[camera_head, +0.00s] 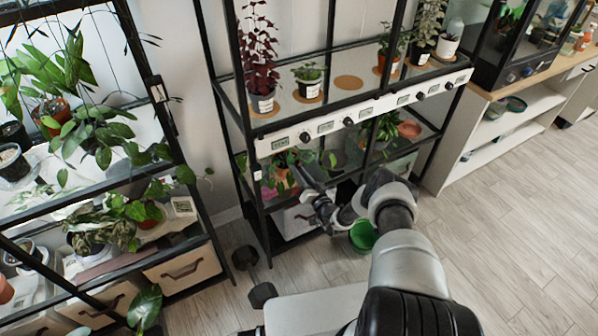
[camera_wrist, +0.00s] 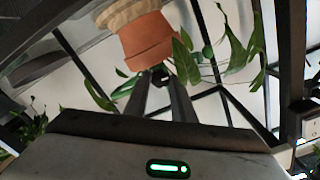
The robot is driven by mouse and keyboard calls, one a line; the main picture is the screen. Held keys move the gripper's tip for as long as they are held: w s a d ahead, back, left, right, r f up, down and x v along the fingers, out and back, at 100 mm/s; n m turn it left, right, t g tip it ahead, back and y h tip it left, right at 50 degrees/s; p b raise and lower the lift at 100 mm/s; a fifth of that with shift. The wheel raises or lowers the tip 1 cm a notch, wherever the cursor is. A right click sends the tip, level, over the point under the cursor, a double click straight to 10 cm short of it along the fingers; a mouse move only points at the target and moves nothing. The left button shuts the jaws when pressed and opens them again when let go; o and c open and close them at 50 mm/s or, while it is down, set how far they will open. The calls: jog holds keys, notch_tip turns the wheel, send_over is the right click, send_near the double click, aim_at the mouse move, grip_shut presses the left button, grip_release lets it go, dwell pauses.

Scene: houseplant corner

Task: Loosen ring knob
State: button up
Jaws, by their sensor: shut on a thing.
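My gripper (camera_head: 318,196) is at the lower part of the black plant rack, below the white control strip, in the head view. In the wrist view my gripper (camera_wrist: 161,80) has its two dark fingers close together, shut on a small dark piece (camera_wrist: 160,72) that looks like the ring knob. A terracotta pot (camera_wrist: 147,40) hangs right above the fingertips, with green leaves around it. The knob is mostly hidden by the fingers and cannot be made out in the head view.
Black rack posts and bars surround the fingers in the wrist view. The white control strip (camera_head: 365,112) carries several black knobs. A green bucket (camera_head: 362,236) stands on the floor near my arm. Another plant shelf stands at left; floor at right is clear.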

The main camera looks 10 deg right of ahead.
jog(key=shift+n, duration=0.5)
jog(key=o, duration=1.1)
jog(key=shift+c, duration=0.2)
jog(key=shift+d, duration=0.1)
